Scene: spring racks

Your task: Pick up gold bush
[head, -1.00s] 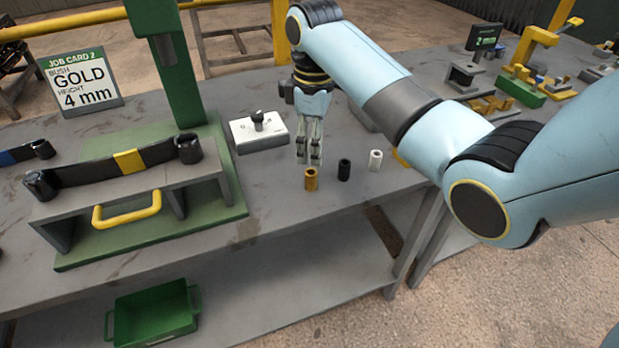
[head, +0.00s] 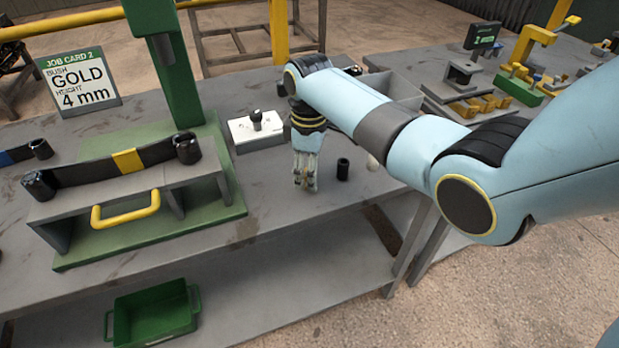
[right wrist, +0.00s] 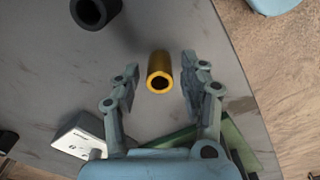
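The gold bush (right wrist: 160,70) is a short hollow cylinder standing upright on the grey bench in the right wrist view. My right gripper (right wrist: 157,82) is open, with one finger on each side of the bush and a gap on both sides. In the head view my right gripper (head: 305,184) points down at the bench and hides most or all of the bush. A job card (head: 78,82) on the bench reads bush gold, height 4 mm. I do not see my left gripper.
A black bush (head: 343,169) stands just right of my right gripper, and a white bush (head: 373,162) is partly hidden behind my arm. A white box with a knob (head: 257,130) is behind to the left. A green press with a leaf spring (head: 127,165) fills the left.

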